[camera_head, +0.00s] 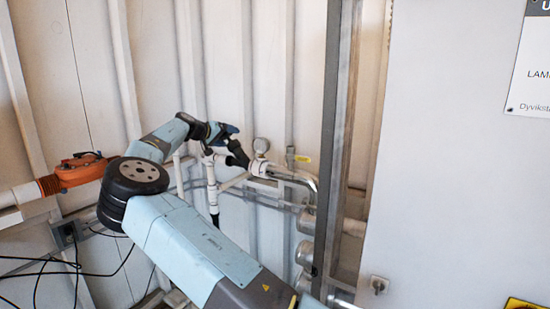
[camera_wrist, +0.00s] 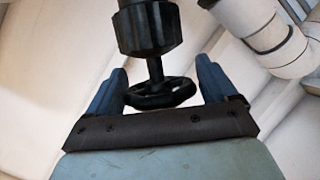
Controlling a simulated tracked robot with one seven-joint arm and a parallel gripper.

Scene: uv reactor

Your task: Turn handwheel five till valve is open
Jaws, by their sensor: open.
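A black handwheel (camera_wrist: 160,93) on a thin stem shows in the wrist view, below a black ribbed valve part (camera_wrist: 149,28). My gripper (camera_wrist: 161,66) is open, with one blue finger on each side of the wheel. The wheel lies between the fingers, near the palm, with a small gap visible on the right; on the left its rim is very close to the finger, and I cannot tell if they touch. No number shows on the wheel. In the head view my gripper (camera_head: 228,131) is small, beside a black valve (camera_head: 238,155) on white pipework; the wheel is not clear there.
A dark vertical post (camera_head: 338,130) and a large white cabinet (camera_head: 440,150) stand further right. An orange device (camera_head: 84,170) is at left, with loose black cables below.

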